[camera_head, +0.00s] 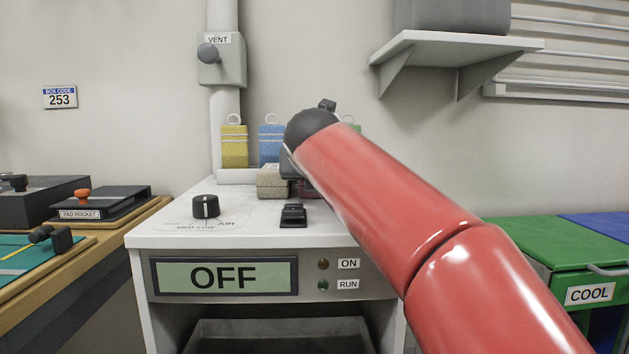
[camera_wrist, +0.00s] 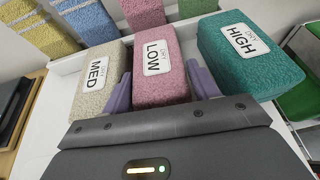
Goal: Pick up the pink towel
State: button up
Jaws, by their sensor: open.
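A folded pink towel (camera_wrist: 160,85) labelled "DRY LOW" lies in the middle of the wrist view; in the head view only a small bit of it (camera_head: 306,189) shows beside my arm. My gripper (camera_wrist: 161,92) is open, with one purple finger on each side of this towel. The left finger is in the gap by the beige towel (camera_wrist: 97,82) labelled "DRY MED", the right finger by the teal towel (camera_wrist: 248,52) labelled "DRY HIGH". Whether the fingers touch the pink towel is unclear. Another pink towel (camera_wrist: 143,12) stands upright behind.
Yellow (camera_head: 234,147) and blue (camera_head: 270,145) towels stand at the cabinet's back, with a green one (camera_wrist: 197,6) beside the rear pink one. A knob (camera_head: 205,206) and a black switch (camera_head: 293,215) are on the cabinet top. The display (camera_head: 224,277) reads "OFF".

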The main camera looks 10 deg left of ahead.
jog(key=shift+x, duration=1.05)
jog(key=c, duration=0.8)
jog(key=shift+r, duration=0.1)
